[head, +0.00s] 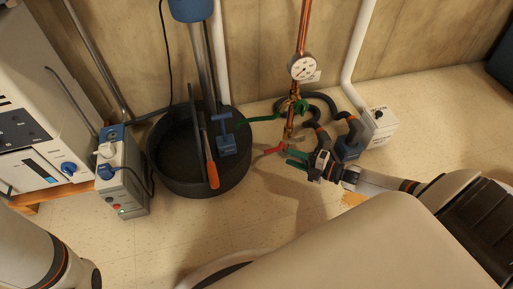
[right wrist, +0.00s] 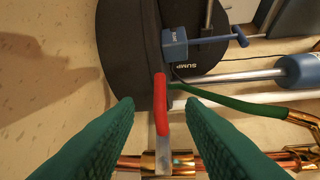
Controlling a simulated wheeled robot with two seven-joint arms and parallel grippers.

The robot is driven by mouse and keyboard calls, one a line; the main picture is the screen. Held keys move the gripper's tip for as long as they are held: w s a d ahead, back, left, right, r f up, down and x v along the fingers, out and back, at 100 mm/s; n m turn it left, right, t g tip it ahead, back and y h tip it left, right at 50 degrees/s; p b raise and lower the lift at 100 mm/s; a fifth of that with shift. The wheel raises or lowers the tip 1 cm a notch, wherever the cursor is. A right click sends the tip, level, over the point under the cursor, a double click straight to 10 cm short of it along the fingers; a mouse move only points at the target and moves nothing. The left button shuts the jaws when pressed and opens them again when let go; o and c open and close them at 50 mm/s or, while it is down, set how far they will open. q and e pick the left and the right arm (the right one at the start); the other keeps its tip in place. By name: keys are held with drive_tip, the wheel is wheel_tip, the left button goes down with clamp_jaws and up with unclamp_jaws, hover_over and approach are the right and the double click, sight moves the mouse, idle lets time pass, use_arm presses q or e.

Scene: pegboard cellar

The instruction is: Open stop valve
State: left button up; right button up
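A vertical copper pipe (head: 304,27) carries a valve with a red lever (head: 269,151), which points left; the lever also shows in the right wrist view (right wrist: 160,106). A green lever (head: 254,119) sits higher on the same pipe and shows in the right wrist view too (right wrist: 232,104). My right gripper (head: 295,157) is at the red lever. In the right wrist view its green fingers (right wrist: 160,104) are spread, with the red lever between them and a gap on each side. I cannot tell which lever is the stop valve. My left gripper is out of view.
A pressure gauge (head: 302,67) is above the levers. Dark hoses (head: 326,100) curve right of the pipe.

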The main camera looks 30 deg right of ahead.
sight(270, 150)
drive_tip(key=b+x, duration=0.4)
drive_tip(key=x, duration=0.5)
drive_tip(key=shift+f+b, duration=0.2)
drive_tip(key=shift+b, duration=0.15)
drive_tip(key=shift+x, duration=0.8)
drive_tip(key=shift+r, duration=0.15)
drive_tip(key=shift+c, duration=0.4)
clamp_jaws()
